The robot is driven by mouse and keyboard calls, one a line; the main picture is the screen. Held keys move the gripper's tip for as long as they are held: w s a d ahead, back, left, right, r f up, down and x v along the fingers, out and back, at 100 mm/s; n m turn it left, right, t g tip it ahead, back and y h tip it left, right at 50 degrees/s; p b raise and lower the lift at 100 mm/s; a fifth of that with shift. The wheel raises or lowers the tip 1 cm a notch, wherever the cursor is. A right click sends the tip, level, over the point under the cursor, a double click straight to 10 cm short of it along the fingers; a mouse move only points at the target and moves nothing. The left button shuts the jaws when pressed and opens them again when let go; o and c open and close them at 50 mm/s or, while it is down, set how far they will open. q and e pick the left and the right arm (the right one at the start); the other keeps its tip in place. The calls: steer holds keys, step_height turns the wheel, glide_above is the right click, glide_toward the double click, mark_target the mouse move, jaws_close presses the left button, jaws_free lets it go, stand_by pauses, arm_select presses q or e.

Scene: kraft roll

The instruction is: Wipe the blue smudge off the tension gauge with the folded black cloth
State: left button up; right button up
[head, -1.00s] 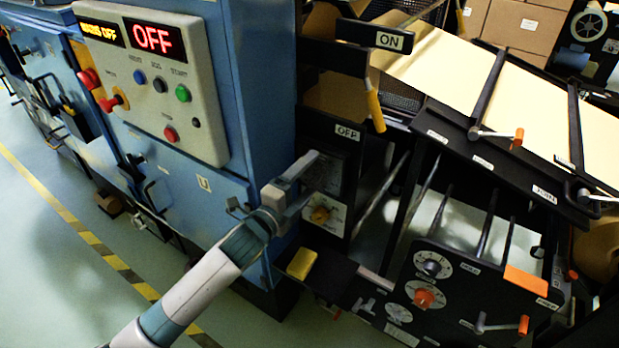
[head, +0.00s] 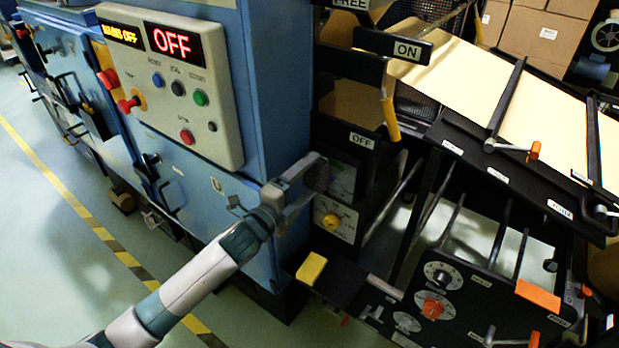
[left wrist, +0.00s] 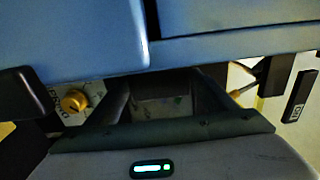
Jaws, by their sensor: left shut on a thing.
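The tension gauge (head: 344,182) is a pale greenish face on the dark panel right of the blue cabinet, above a yellow knob (head: 331,221). My left gripper (head: 312,180) is at its left side and covers part of it. The gripper is shut on a dark patch at its fingertips, which looks like the folded black cloth (head: 319,177). I cannot tell if the cloth touches the gauge face. In the left wrist view the fingers reach forward to a dim, shadowed area. The blue smudge cannot be made out. My right gripper is not in view.
The blue cabinet with its control box (head: 175,90) stands close on the left. A yellow block (head: 311,268) lies on a black ledge below the gauge. Levers and the black roll frame with dials (head: 437,307) are at right. Open floor is at lower left.

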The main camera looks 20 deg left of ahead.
arm_select(q)
steer(key=shift+p+v, duration=0.45)
steer(key=shift+v, duration=0.5)
steer(key=shift+p+v, duration=0.55)
steer(key=shift+v, duration=1.45)
steer(key=p+v, duration=0.1)
steer(key=v, duration=0.2)
steer(key=shift+w+r, duration=0.1)
steer(key=shift+w, duration=0.1)
steer(key=shift+p+x, duration=0.3)
steer(key=shift+x, duration=3.05)
steer(key=shift+x, duration=1)
